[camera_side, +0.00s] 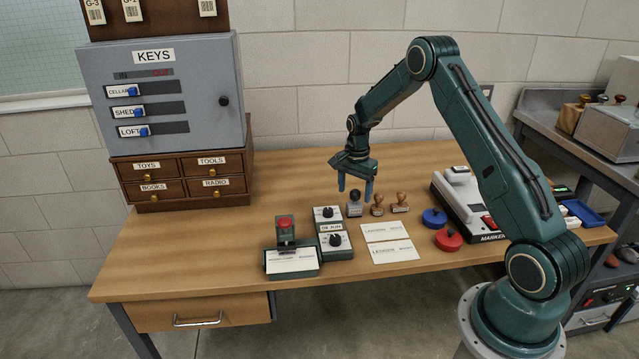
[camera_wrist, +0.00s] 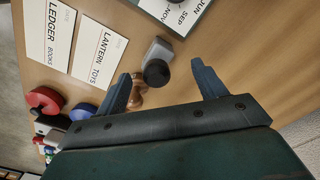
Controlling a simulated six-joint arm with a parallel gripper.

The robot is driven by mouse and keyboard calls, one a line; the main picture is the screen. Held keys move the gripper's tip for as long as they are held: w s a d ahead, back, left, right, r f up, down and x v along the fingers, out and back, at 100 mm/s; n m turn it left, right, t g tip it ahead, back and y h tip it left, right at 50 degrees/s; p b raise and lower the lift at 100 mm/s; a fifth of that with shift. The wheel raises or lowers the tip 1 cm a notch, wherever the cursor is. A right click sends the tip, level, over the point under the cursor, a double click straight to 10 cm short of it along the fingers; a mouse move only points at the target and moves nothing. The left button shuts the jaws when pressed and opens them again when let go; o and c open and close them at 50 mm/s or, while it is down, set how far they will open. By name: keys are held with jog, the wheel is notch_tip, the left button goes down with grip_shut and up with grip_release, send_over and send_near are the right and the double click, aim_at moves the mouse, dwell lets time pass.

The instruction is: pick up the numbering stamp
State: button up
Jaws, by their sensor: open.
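The numbering stamp (camera_side: 354,205), with a grey body and round black knob, stands upright on the desk. In the wrist view its black knob (camera_wrist: 157,73) shows between the two fingers, nearer the left one. My gripper (camera_side: 356,192) is open and empty, with its fingers above the desk at about the stamp's knob in the side view. It also shows in the wrist view (camera_wrist: 166,80). I cannot tell the exact height of the fingertips over the stamp.
Two wooden-handled stamps (camera_side: 377,205) (camera_side: 401,203) stand close to the right. Blue (camera_side: 434,218) and red (camera_side: 448,240) round pads lie further right. A dial box (camera_side: 333,232) and label cards (camera_side: 388,232) lie in front.

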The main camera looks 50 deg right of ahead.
aim_at(355, 201)
jog(key=shift+s+f, duration=0.15)
jog(key=shift+f, duration=2.15)
jog(key=c, duration=0.9)
jog(key=shift+c, duration=0.2)
jog(key=shift+r, duration=0.2)
notch_tip(355, 201, up, 20)
jog(key=shift+f, duration=0.15)
